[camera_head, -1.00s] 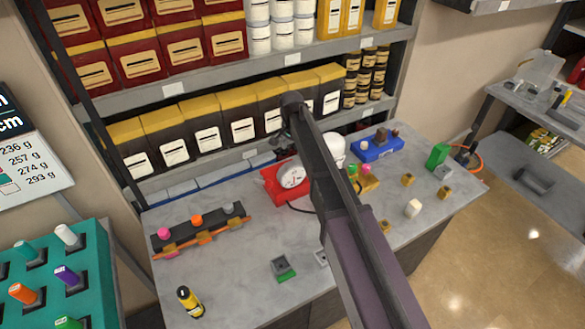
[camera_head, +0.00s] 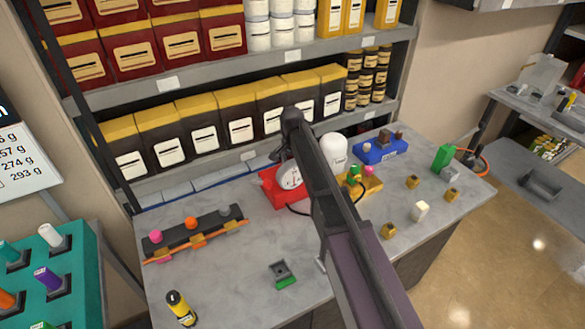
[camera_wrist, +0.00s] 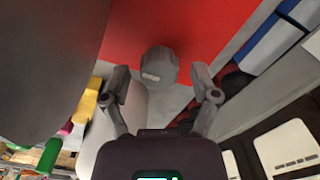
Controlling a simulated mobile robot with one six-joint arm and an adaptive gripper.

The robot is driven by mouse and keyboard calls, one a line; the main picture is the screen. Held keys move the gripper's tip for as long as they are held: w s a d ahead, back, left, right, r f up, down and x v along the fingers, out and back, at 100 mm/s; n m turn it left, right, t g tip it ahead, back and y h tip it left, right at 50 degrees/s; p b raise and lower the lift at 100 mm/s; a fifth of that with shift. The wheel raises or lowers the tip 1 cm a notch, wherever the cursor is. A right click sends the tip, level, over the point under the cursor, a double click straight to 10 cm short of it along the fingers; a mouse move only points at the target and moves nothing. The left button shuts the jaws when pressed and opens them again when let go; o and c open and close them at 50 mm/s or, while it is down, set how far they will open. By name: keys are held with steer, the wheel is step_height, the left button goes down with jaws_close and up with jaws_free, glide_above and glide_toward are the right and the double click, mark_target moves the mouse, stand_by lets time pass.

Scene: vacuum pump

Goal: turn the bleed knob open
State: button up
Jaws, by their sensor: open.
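The bleed knob (camera_wrist: 159,68) is a grey, faceted knob with a pale mark on its face. In the wrist view it stands against the red pump body (camera_wrist: 215,25). My gripper (camera_wrist: 160,76) is open, with one fingertip on each side of the knob. Gaps show between the fingers and the knob, and nothing is held. In the head view the red pump (camera_head: 268,184) with its white dial gauge (camera_head: 290,177) is on the grey bench, partly hidden by my arm. My gripper (camera_head: 280,153) is just above and behind the pump there. The knob is not distinguishable in the head view.
A large dark rounded part (camera_wrist: 45,65) fills the left of the wrist view. A white dome (camera_head: 334,150) stands right of the pump, and a blue tray (camera_head: 378,152) beyond it. Shelves of boxes (camera_head: 240,130) rise close behind.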

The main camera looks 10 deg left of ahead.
steer(key=shift+f, duration=0.1)
stand_by(0.3)
jaws_close()
